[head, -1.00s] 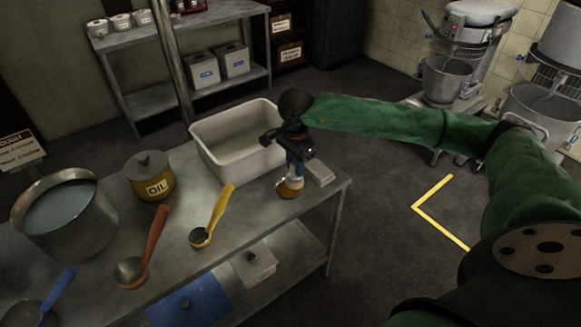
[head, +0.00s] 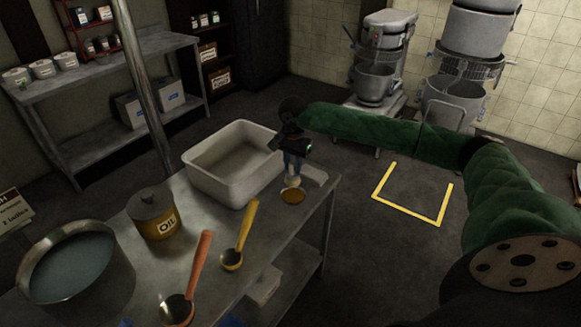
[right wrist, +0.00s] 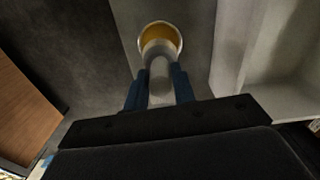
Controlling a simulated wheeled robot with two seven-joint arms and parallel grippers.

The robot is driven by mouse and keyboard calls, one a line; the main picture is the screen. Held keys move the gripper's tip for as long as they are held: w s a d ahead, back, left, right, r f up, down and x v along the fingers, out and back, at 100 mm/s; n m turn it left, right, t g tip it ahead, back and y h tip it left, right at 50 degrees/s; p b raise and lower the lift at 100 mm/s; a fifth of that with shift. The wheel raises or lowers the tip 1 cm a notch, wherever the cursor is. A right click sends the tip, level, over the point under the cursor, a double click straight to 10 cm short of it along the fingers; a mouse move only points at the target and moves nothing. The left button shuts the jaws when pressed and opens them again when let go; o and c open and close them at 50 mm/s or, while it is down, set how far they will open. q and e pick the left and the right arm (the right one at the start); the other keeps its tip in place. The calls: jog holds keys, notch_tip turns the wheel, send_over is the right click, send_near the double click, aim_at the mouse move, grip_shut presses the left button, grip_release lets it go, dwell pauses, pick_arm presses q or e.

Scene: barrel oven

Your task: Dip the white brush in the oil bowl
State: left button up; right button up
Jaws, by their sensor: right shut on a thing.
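My right gripper (head: 293,164) has blue fingers and is shut on the white brush (head: 293,182) near the table's right end. The brush points down at the small oil bowl (head: 292,196), which holds amber oil. In the right wrist view the fingers (right wrist: 159,92) grip the brush (right wrist: 158,62) from both sides. Its far end overlaps the near part of the oil bowl (right wrist: 160,26). I cannot tell whether the tip touches the oil. My left gripper is not in view.
A white tub (head: 213,176) stands just left of the gripper. A pale block (head: 318,174) lies beside the bowl.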

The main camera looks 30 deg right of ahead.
aim_at(293, 177)
jog(key=shift+d+f+n, duration=0.2)
jog(key=shift+d+n, duration=0.15)
jog(key=shift+n, duration=0.45)
jog(key=shift+a, duration=0.2)
jog(key=shift+d+f+n, duration=0.1)
jog(key=shift+f+n, duration=0.2)
jog(key=shift+f, duration=0.5)
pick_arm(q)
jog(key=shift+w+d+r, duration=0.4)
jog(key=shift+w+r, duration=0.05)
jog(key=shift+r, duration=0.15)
pick_arm(e)
jog(key=shift+f, duration=2.15)
pick_arm(q)
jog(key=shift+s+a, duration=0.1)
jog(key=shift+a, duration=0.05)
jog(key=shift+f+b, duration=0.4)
jog(key=shift+b, duration=0.25)
pick_arm(e)
jog(key=shift+f, duration=0.45)
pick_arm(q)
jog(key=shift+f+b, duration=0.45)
pick_arm(e)
jog(key=shift+f, duration=0.15)
